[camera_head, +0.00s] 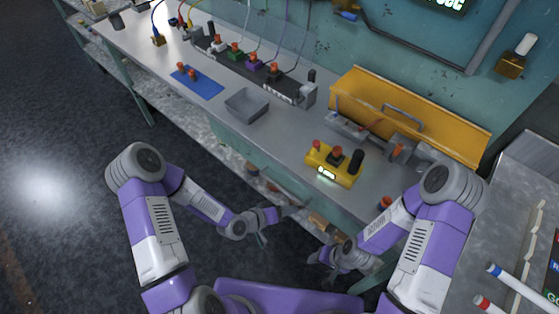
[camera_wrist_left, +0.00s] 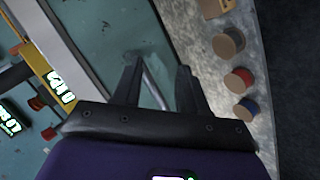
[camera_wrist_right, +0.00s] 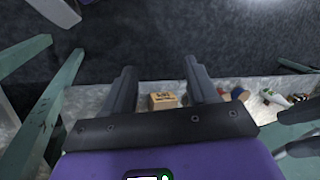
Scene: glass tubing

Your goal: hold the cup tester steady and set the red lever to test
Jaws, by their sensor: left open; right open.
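The cup tester (camera_head: 322,173) is a yellow box with a lit display, near the front edge of the bench. A small red-topped part (camera_head: 316,145), likely the red lever, stands at its left end. A dark socket with an orange-red piece (camera_head: 337,153) is in its middle and a black upright cylinder (camera_head: 355,160) at its right end. In the left wrist view part of the tester (camera_wrist_left: 38,62) shows at the left edge. My left gripper (camera_head: 284,211) is open and empty, below and left of the tester. My right gripper (camera_head: 318,258) is open and empty, lower, before the bench front.
A grey tray (camera_head: 247,105), a blue mat (camera_head: 197,83) with orange-red pieces and a dark rack (camera_head: 243,72) lie left of the tester. An orange cover (camera_head: 405,110) and grey apparatus stand behind it. A lower shelf (camera_wrist_right: 75,105) holds loose items, including a small box (camera_wrist_right: 163,101).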

